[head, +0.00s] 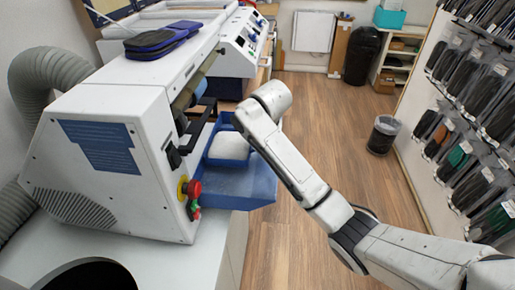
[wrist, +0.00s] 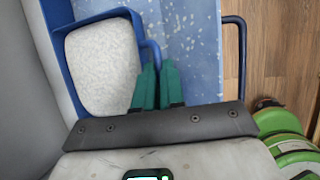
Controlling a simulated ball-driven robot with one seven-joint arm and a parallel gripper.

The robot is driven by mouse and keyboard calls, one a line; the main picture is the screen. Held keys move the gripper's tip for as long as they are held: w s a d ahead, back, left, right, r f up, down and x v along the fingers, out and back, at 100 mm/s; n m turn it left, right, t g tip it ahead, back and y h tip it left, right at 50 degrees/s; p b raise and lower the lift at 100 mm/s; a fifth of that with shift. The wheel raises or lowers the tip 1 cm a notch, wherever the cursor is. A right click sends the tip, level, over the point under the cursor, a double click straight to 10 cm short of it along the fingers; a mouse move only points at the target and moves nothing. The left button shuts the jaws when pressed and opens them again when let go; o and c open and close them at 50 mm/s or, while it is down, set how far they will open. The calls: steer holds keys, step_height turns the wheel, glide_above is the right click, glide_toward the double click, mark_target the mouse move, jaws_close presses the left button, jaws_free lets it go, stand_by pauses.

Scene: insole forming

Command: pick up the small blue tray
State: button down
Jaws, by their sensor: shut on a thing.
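The small blue tray (wrist: 68,80) shows in the wrist view at upper left, with a blue rim around a white speckled inside. In the head view the small blue tray (head: 212,150) sits at the machine's opening, on a larger blue surface. My gripper (wrist: 158,64) shows two green fingers close together at the tray's right rim, shut on that rim. In the head view my arm's end is over the tray's right side, and the fingers are hidden behind it.
The larger speckled blue surface (wrist: 195,45) extends right of the tray, with a dark rail (wrist: 241,60) beyond. The white machine (head: 110,140) stands left, with a red button (head: 195,188). Wooden floor (head: 325,120) lies clear to the right. A bin (head: 383,135) stands there.

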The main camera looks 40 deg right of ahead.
steer(key=s+a+r+p, duration=0.3)
steer(key=s+r+p, duration=0.4)
steer(key=s+r, duration=0.3)
steer(key=s, duration=0.3)
steer(key=shift+s+a+r+p, duration=0.15)
steer(key=shift+s+a+p, duration=0.15)
steer(key=shift+p, duration=0.1)
